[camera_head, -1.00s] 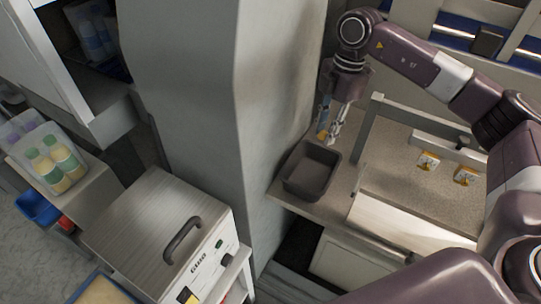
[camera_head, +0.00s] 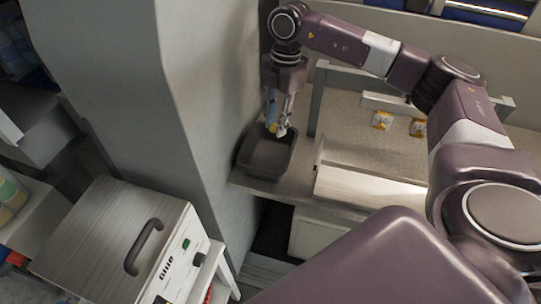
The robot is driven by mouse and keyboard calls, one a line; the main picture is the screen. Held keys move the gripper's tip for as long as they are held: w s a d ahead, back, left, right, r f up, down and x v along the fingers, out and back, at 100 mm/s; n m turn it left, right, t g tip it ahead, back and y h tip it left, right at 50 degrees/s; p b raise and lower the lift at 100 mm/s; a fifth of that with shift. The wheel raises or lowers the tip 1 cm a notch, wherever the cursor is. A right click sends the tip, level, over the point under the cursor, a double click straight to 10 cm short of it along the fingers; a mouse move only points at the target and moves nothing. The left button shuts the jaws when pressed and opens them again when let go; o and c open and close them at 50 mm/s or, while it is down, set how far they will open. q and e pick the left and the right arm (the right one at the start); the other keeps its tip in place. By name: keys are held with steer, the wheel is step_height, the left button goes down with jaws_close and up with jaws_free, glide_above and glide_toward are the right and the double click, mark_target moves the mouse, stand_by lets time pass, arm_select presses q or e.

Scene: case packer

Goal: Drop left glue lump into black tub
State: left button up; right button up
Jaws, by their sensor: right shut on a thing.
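The black tub (camera_head: 266,168) stands at the left end of the speckled counter, beside the grey column. My right gripper (camera_head: 279,128) points down over the tub's back right part. It is shut on a small pale yellowish lump (camera_head: 282,132), which I take for the glue lump; it is small and partly hidden by the fingers. I cannot tell how far above the tub's rim the lump is. The inside of the tub that shows looks dark and empty. My left gripper is not in view.
A grey column (camera_head: 165,100) rises just left of the tub. A grey frame (camera_head: 317,98) and a pale sloped panel (camera_head: 365,187) stand right of it. Two orange-and-white items (camera_head: 382,120) sit farther right. A metal-topped box with a handle (camera_head: 110,235) stands at the lower left.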

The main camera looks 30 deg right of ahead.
steer(key=o, duration=0.9)
steer(key=shift+c, duration=0.2)
step_height(320, 180, up, 12)
steer(key=d, duration=0.1)
steer(key=shift+w+d, duration=0.15)
steer(key=shift+d, duration=0.05)
